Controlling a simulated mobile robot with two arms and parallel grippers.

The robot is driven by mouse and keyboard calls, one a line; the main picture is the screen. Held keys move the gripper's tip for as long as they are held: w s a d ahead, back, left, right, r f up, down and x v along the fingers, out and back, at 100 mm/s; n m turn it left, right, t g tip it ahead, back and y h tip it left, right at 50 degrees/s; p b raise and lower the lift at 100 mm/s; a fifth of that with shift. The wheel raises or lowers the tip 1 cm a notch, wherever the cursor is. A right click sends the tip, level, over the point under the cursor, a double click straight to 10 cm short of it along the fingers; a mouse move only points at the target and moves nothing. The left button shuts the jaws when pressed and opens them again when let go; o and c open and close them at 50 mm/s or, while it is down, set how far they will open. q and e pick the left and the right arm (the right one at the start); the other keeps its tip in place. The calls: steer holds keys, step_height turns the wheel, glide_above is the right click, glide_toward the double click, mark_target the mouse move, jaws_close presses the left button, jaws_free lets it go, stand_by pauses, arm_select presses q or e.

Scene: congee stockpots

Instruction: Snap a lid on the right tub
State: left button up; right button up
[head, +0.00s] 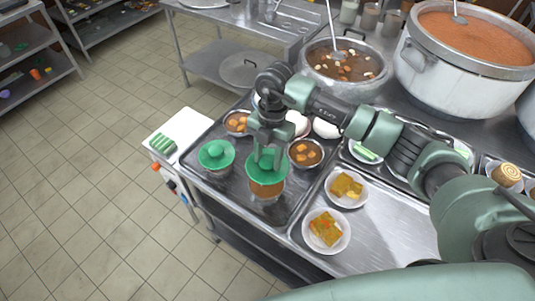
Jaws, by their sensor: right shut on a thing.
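The right tub (266,189) is a clear container with orange-brown contents on the dark tray at the counter's left end. A round green lid (254,178) covers its top; from this angle I cannot tell whether it is pressed fully onto the rim. My right gripper (268,164) points down over the tub and is shut on the green lid at its middle. The left tub (217,171) stands to the left with its own green lid (215,152) on top. My left gripper is out of view.
Bowls of orange cubes (305,153) and white rounded items (326,128) sit close behind and right of the tub. Two plates of food (326,231) lie to the right. Large stockpots (346,65) stand behind. A white board (165,133) adjoins the left edge.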

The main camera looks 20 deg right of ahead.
steer(key=m, duration=0.1)
steer(key=f+m, duration=0.1)
steer(key=shift+m, duration=0.4)
step_height(320, 180, down, 6)
steer(key=b, duration=0.4)
steer(key=shift+f+b, duration=0.2)
steer(key=shift+b, duration=0.1)
steer(key=shift+r, duration=0.1)
stand_by(0.7)
steer(key=shift+f, duration=0.2)
stand_by(0.5)
steer(key=shift+w, duration=0.1)
stand_by(0.6)
steer(key=o, duration=1.9)
